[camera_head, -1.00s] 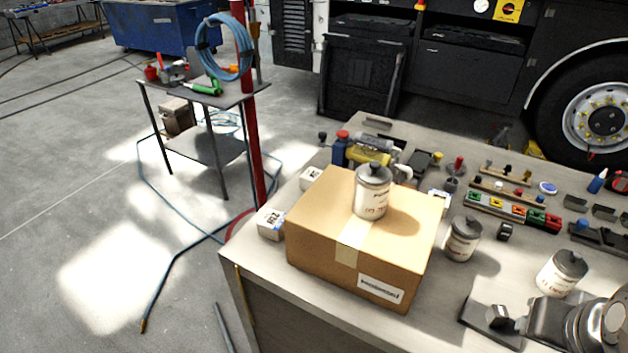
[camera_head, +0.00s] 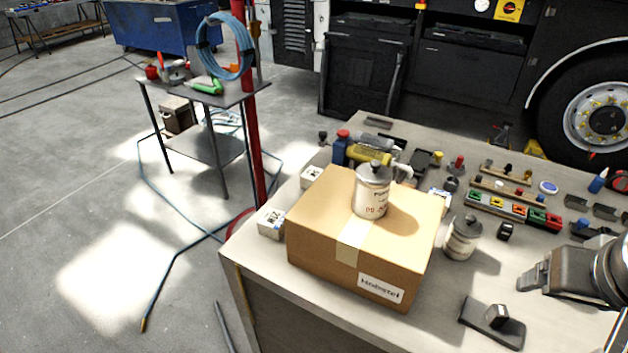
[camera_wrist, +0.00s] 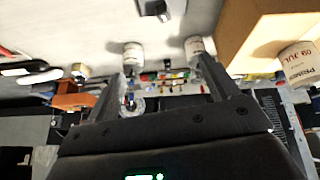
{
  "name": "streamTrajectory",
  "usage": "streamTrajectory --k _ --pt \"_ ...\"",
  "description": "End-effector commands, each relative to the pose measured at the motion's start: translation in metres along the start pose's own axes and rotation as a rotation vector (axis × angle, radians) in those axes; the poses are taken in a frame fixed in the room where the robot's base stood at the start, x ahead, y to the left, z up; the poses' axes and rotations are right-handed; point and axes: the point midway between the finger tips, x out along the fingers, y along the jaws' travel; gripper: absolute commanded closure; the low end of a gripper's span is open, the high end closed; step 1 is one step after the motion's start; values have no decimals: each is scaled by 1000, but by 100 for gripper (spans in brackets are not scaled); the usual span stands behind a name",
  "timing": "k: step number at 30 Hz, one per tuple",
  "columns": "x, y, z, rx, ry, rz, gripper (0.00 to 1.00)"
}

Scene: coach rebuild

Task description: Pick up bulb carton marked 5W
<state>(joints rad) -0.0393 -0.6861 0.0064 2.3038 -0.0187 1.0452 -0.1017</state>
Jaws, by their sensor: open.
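Two small white cartons with dark printing stand left of the large cardboard box in the head view: one at the table's near left edge (camera_head: 271,222), one farther back (camera_head: 311,176). Their markings are too small to read, so I cannot tell which is 5W. A third whitish, partly hidden item behind the box's right side may be another carton. My gripper (camera_head: 528,277) is at the right, above the table and well away from both cartons. In the wrist view my gripper (camera_wrist: 168,85) is open, with nothing held between its fingers.
The cardboard box (camera_head: 330,225) carries a primer can (camera_head: 372,192) and stands between my gripper and the cartons. Another can (camera_head: 462,237) is right of it. A dark pad with a small block (camera_head: 492,322) lies in front. Tools and trays crowd the table's back.

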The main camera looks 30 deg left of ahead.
Motion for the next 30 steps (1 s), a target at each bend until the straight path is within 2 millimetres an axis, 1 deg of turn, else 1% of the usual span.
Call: streamTrajectory --k 1,5,6,8,9,11,12,14,15,17,18,20,21,23,24,26,27,29,30 --pt "-1 -4 -16 -82 -10 -3 20" --pt "-5 -18 -58 -316 -25 -8 20" --pt "-5 -24 -72 -394 -30 -9 20" --pt "-5 -34 -93 -516 -36 -14 20" --pt "-5 -41 -108 -598 -41 -16 20" --pt "-3 -54 -128 -721 -45 -21 20" --pt "-2 -63 -142 -805 -49 -24 20" --pt "1 -78 -162 -928 -53 -30 20" --pt "3 -89 -174 -1010 -55 -34 20" --pt "7 -106 -193 -1134 -57 -39 20" --pt "11 -118 -204 -1214 -59 -44 20" --pt "16 -138 -221 -1335 -59 -48 20" --pt "20 -152 -231 -1417 -61 -54 20" --pt "26 -173 -245 -1538 -61 -60 20" --pt "30 -188 -254 -1618 -60 -64 20" --pt "38 -212 -266 -1738 -59 -72 20" --pt "43 -228 -273 -1818 -58 -75 20" --pt "51 -253 -282 -1935 -55 -82 20" --pt "56 -269 -287 -2014 -54 -86 20"
